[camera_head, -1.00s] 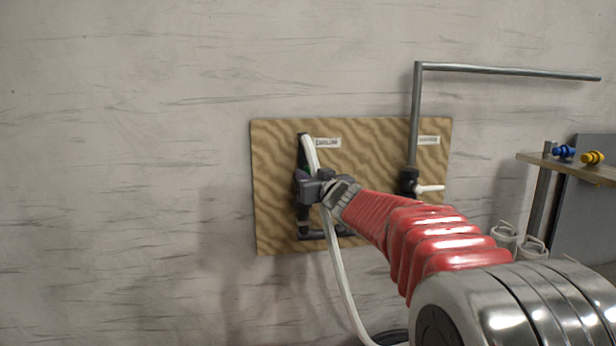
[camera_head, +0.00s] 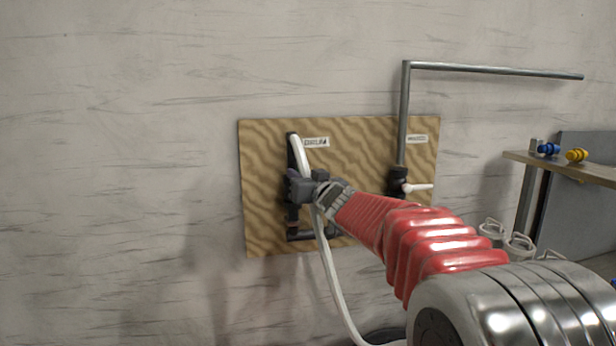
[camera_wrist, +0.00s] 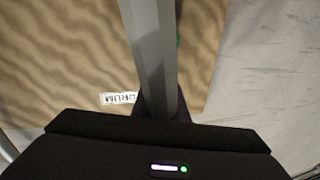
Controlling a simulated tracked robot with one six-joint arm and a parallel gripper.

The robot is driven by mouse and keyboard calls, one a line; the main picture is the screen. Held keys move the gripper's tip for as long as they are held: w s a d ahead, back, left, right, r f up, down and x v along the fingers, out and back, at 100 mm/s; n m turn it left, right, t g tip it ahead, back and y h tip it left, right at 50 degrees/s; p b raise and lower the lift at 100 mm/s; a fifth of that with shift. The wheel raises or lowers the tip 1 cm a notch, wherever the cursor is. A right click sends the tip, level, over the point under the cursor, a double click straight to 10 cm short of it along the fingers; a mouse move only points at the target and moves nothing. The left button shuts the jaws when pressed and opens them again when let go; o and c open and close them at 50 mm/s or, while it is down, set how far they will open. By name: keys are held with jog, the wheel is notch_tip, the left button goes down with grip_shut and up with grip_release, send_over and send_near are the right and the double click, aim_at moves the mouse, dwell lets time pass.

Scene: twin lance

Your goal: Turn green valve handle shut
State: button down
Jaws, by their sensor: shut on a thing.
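The green valve handle shows only as a small green sliver in the wrist view (camera_wrist: 178,42), beside a grey bar-like shape that crosses the picture. In the head view it is hidden behind my gripper (camera_head: 301,188). My gripper is at the dark valve pipe (camera_head: 293,152) on the left of the wooden board (camera_head: 262,200), below a label. It is shut at the valve, seemingly on the handle, but the fingertips and contact are hidden. In the wrist view, the dark gripper body fills the bottom, near a label reading DRUM (camera_wrist: 118,98).
A white hose (camera_head: 329,270) hangs from the left valve past my gripper. A second valve with a white handle (camera_head: 418,187) sits to the right below a grey pipe (camera_head: 404,110).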

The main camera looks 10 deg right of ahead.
jog(key=shift+d, duration=0.1)
dwell(0.3)
jog(key=c, duration=1.7)
grip_release()
jog(key=shift+c, duration=0.2)
jog(key=v, duration=1.3)
jog(key=shift+s, duration=0.45)
jog(key=shift+f, duration=0.1)
jog(key=shift+c, duration=0.5)
